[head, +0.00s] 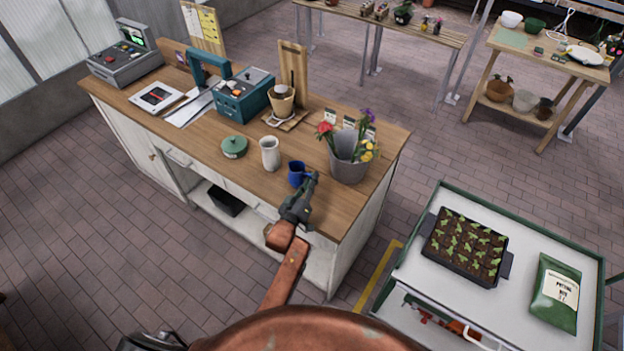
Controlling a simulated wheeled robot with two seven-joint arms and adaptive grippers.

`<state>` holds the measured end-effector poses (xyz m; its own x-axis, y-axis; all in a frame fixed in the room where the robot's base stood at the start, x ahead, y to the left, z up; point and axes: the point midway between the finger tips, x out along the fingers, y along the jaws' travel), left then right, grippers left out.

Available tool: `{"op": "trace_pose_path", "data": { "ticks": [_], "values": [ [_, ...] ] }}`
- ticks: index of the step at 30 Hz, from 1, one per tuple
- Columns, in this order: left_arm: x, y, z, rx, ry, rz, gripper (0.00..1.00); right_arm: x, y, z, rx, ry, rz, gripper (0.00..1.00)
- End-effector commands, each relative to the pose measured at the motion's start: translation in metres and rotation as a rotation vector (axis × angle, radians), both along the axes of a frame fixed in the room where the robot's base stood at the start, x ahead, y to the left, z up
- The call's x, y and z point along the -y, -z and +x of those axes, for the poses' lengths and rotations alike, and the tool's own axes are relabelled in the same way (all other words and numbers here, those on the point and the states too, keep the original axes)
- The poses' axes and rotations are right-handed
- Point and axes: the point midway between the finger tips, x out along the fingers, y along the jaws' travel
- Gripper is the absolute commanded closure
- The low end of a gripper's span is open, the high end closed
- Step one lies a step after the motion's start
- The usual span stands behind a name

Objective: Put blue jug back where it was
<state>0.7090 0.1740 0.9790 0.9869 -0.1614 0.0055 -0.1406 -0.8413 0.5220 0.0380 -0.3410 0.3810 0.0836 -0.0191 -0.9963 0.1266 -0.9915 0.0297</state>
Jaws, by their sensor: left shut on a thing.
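The small blue jug (296,174) is at the front edge of the wooden counter (200,133), right of a cream vase (270,153) and left of a grey flower bucket (348,165). My left gripper (311,182) reaches up from below and is shut on the blue jug at its right side. The gripper hides part of the jug's lower right. The jug looks upright; I cannot tell whether it touches the counter or hangs just above it. My right gripper is not in view.
A green lidded pot (234,147), a teal machine (244,95) and a plant pot (281,101) stand further left on the counter. A green-edged cart (400,285) with a seedling tray (466,246) and a green bag (556,291) stands at the right. Open floor lies left.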

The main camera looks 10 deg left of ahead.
Motion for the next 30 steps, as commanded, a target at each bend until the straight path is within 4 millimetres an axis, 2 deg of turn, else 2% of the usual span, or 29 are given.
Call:
{"op": "trace_pose_path", "data": {
  "ticks": [8, 9, 16, 26, 30],
  "values": [
    [0.000, 0.003, 0.000, 0.002, 0.000, 0.001, 1.00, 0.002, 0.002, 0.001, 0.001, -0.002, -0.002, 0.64],
    [0.000, 0.003, 0.000, -0.001, 0.001, 0.000, 0.89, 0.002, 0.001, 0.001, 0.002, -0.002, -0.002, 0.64],
    [0.000, 0.003, 0.000, -0.001, 0.001, 0.000, 0.75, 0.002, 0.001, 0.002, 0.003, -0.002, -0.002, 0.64],
    [0.000, -0.002, 0.000, 0.001, 0.001, 0.001, 0.75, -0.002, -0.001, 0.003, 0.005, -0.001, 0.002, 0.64],
    [-0.003, 0.001, -0.019, -0.001, 0.000, 0.001, 0.75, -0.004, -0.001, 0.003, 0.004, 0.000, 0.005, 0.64]
  ]
}}
